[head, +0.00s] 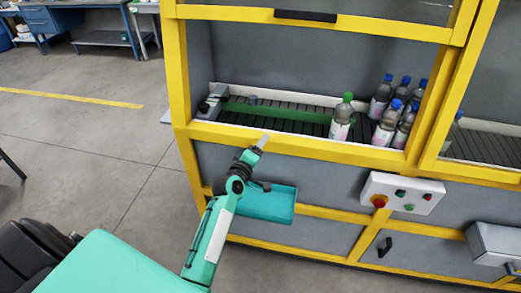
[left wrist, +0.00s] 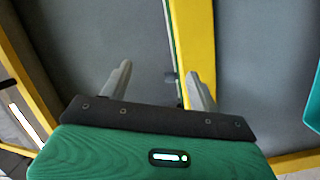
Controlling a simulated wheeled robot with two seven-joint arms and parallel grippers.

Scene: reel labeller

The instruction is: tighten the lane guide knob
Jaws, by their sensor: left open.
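The lane guide knob (head: 253,99) looks like a small dark grey knob behind the green lane guide (head: 290,113), on the conveyor inside the yellow-framed machine. My left gripper (head: 263,140) is outside the machine, in front of and below the conveyor opening, apart from the knob. In the left wrist view its two grey fingers (left wrist: 160,70) are spread with nothing between them. That view shows grey panel and yellow frame; I cannot make out the knob there. My right gripper is not in view.
A yellow front bar (head: 300,146) runs below the opening. A green-capped bottle (head: 341,120) and several blue-capped bottles (head: 386,123) stand on the conveyor (head: 285,126). A teal tray (head: 270,205) and a white control box (head: 402,193) are on the machine's front.

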